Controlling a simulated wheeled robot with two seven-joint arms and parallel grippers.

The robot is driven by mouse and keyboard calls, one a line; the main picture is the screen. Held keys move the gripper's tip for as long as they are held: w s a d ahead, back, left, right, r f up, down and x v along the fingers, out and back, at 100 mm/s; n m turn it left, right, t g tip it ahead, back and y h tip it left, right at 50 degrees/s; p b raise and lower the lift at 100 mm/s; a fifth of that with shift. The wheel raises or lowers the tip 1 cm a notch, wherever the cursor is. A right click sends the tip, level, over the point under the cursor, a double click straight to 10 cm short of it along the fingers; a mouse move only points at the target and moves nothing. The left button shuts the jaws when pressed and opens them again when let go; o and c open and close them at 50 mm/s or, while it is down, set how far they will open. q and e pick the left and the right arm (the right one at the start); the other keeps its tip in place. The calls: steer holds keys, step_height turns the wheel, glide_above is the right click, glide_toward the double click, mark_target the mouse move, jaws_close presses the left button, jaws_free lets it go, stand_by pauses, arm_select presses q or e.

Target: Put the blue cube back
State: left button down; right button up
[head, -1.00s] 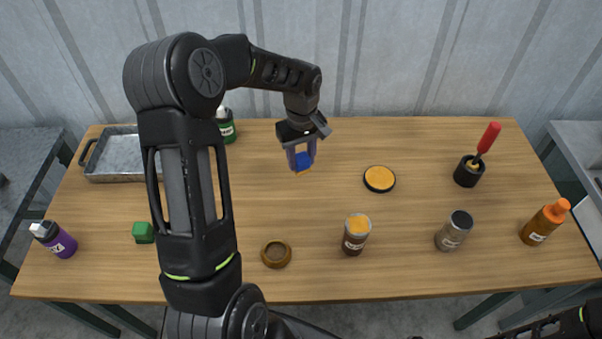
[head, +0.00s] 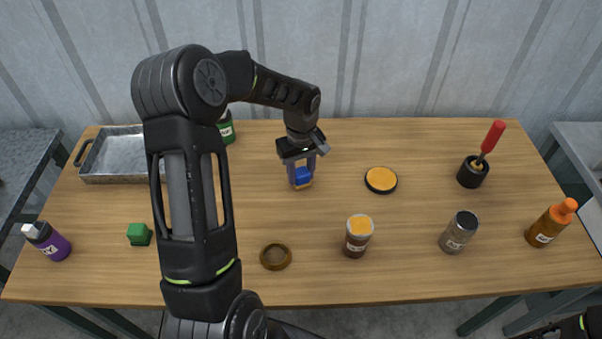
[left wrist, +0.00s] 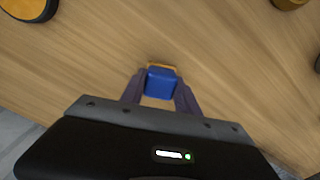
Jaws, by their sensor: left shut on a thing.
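The blue cube (head: 303,176) is between the fingers of my left gripper (head: 301,174), over the middle back of the table. In the left wrist view the blue cube (left wrist: 161,83) sits between both fingertips of the left gripper (left wrist: 160,88), which is shut on it. A small orange-yellow piece shows at the cube's far edge in the wrist view and just below it in the head view. I cannot tell whether the cube touches the table. My right gripper is not in view; only a bit of dark arm shows at the lower right corner.
A green cube (head: 139,234), a brown ring dish (head: 275,257), a jar with an orange top (head: 358,236) and a grey jar (head: 458,232) stand toward the front. A yellow disc (head: 381,180) lies right of the gripper. A metal tray (head: 112,178) is back left. Bottles stand at both sides.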

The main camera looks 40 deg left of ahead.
mark_target(301, 171)
arm_select(q)
steer(key=shift+f, duration=0.1)
steer(key=shift+f+b, duration=0.15)
steer(key=shift+b, duration=0.15)
steer(key=c, duration=0.9)
jaws_free()
steer(key=shift+r+p, duration=0.5)
steer(key=shift+r, duration=0.05)
step_height(301, 171, up, 6)
steer(key=p, duration=0.3)
steer(key=shift+w, duration=0.1)
steer(key=shift+r, duration=2.75)
